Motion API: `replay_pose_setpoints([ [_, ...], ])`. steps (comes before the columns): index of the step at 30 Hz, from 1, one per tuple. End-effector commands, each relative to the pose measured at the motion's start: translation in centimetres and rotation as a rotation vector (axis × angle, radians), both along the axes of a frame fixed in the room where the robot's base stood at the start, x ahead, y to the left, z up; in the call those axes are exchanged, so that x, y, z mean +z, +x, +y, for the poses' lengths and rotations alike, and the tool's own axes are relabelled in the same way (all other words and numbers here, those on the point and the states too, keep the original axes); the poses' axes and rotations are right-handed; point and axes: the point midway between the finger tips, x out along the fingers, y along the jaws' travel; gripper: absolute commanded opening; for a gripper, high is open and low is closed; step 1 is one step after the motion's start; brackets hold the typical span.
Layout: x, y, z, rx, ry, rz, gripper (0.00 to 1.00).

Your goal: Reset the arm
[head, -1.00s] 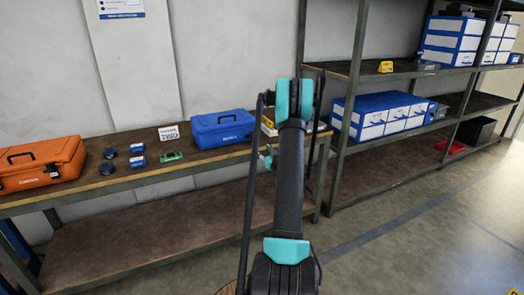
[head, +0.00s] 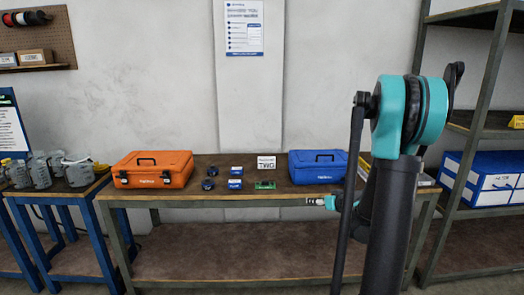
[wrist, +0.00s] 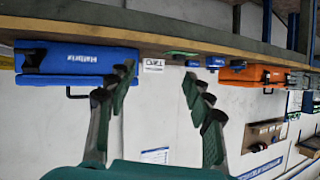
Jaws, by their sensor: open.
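My arm rises on the right of the head view, black with a teal joint. My gripper (wrist: 158,80) is open in the wrist view, its two dark green fingers spread apart with nothing between them. The wrist picture is upside down. In the head view a small part of my gripper (head: 318,201) shows at the front edge of the workbench (head: 190,196), below the blue case (head: 318,167); the arm hides the rest.
An orange case (head: 153,169), small dark and blue parts (head: 235,184), a green board (head: 265,185) and a sign (head: 266,162) stand on the bench. Grey jugs (head: 40,172) stand on a blue table at left. A shelf rack (head: 462,120) is close on the right.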

Motion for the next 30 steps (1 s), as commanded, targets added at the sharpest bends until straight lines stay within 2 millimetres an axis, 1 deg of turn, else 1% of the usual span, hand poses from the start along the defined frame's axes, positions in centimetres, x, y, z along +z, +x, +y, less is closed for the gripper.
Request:
replay_pose_setpoints([
  [1, 0.1, -1.8, 1.5, 0.015, -0.006, 0.045, 0.52],
  [3, -0.2, -4.3, 3.0, 0.025, -0.013, 0.114, 0.52],
  [5, -0.5, -6.5, 4.1, 0.028, -0.023, 0.174, 0.52],
  [6, -0.8, -8.0, 4.8, 0.027, -0.031, 0.214, 0.52],
  [8, -1.2, -10.3, 5.6, 0.022, -0.044, 0.272, 0.52],
  [12, -2.4, -15.9, 6.7, -0.008, -0.085, 0.403, 0.52],
  [16, -3.7, -21.3, 6.8, -0.060, -0.133, 0.514, 0.52],
  [18, -4.4, -24.0, 6.5, -0.095, -0.161, 0.566, 0.52],
  [21, -5.4, -27.4, 5.8, -0.150, -0.201, 0.627, 0.52],
  [25, -6.2, -30.4, 4.8, -0.211, -0.239, 0.675, 0.52],
  [27, -6.5, -31.3, 4.4, -0.233, -0.252, 0.689, 0.52],
  [30, -6.7, -32.0, 4.1, -0.250, -0.261, 0.699, 0.52],
])
